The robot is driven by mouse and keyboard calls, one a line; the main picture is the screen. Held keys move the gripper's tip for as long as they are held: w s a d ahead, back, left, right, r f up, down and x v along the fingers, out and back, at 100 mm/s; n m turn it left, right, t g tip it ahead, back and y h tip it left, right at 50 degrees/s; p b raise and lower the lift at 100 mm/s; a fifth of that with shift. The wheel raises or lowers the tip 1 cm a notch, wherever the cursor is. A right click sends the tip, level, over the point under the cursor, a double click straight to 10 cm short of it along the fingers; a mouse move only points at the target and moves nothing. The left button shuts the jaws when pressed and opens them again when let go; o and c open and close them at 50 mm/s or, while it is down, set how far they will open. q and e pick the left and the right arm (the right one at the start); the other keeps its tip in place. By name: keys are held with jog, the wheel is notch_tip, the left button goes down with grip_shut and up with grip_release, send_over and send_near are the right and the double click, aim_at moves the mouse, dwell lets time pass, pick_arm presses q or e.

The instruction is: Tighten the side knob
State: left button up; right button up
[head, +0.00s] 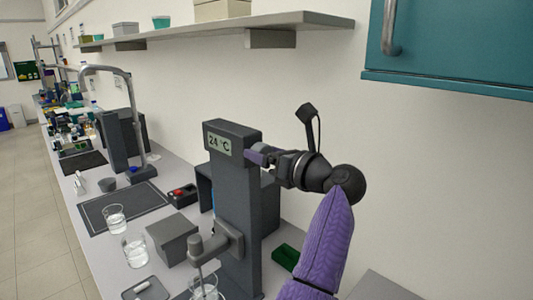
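A dark grey column (236,215) with a "24 °C" display (220,143) stands on the bench. A grey clamp (228,240) with a rounded end sits low on the column, above a glass beaker (204,289).
A grey box (173,238) and two glass beakers (135,250) (115,218) stand left of the column. A green tray (286,257) lies at its right. A shelf (215,32) and a teal cabinet (455,50) hang above. A curved tap-like stand (135,125) rises behind.

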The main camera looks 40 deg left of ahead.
pick_arm(q)
jog(key=c, duration=1)
jog(key=shift+m, duration=0.3)
jog(key=shift+r+m+p, duration=0.15)
jog(key=shift+m+p, duration=0.75)
jog(key=shift+m, duration=0.1)
jog(key=m+p, duration=0.2)
jog(key=m, duration=0.1)
jog(key=shift+m+p, duration=0.95)
jog(key=shift+m, duration=0.25)
jog(key=m+p, duration=0.4)
jog(key=m, duration=0.1)
jog(key=shift+w, duration=0.1)
jog(key=m+p, duration=0.2)
jog(key=m, duration=0.1)
jog(key=shift+f+m+p, duration=0.25)
jog(key=shift+m+p, duration=0.45)
jog(key=shift+m, duration=0.3)
pick_arm(e)
notch_tip(320, 180, up, 13)
jog(key=shift+w, duration=0.25)
jog(key=shift+r, duration=0.1)
